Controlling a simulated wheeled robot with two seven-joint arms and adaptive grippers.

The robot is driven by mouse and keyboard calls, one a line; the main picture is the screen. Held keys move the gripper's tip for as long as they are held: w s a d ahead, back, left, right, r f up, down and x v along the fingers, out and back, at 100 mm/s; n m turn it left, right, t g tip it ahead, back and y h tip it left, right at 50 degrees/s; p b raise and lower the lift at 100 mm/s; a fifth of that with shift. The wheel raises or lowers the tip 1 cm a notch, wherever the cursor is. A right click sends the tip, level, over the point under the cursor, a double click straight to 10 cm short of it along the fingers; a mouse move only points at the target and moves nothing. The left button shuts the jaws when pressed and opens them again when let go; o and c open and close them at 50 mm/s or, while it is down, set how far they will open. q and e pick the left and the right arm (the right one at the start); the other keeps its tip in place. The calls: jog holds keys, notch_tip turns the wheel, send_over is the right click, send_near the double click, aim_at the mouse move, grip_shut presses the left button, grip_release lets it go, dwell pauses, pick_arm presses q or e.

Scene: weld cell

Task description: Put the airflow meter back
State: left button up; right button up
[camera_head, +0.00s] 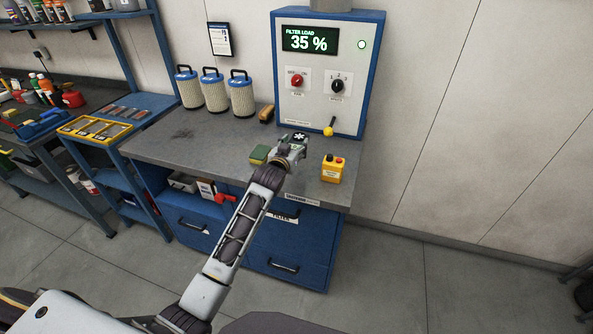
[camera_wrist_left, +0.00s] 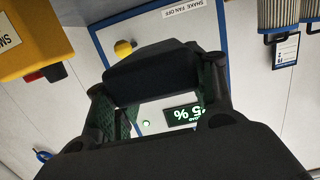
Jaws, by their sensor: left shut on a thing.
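My left gripper (camera_head: 292,147) is over the front right of the grey bench, below the filter control cabinet. It is shut on a small dark thing, which I take to be the airflow meter (camera_head: 300,137); a white star-like mark on black shows at its top. In the left wrist view the held thing is a dark block (camera_wrist_left: 151,73) between the two fingers, with the cabinet behind it. Whether it touches the bench cannot be told. My right gripper is not in view.
The cabinet (camera_head: 358,70) reads FILTER LOAD 35 %. A yellow box (camera_head: 333,168) with a red button stands right of my gripper. A green-yellow sponge (camera_head: 259,154) lies left of it. Several filter cartridges (camera_head: 214,92) stand at the back. The bench's left part (camera_head: 185,145) is clear.

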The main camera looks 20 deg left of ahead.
pick_arm(q)
send_over(295, 174)
jog(key=shift+a+f, duration=0.1)
jog(key=shift+f, duration=3)
jog(key=shift+f, duration=1.9)
jog(key=shift+f, duration=0.15)
jog(key=o, duration=1.1)
jog(key=shift+o, duration=0.2)
jog(key=s+r, duration=0.2)
jog(key=s, duration=1)
jog(key=shift+a, duration=0.2)
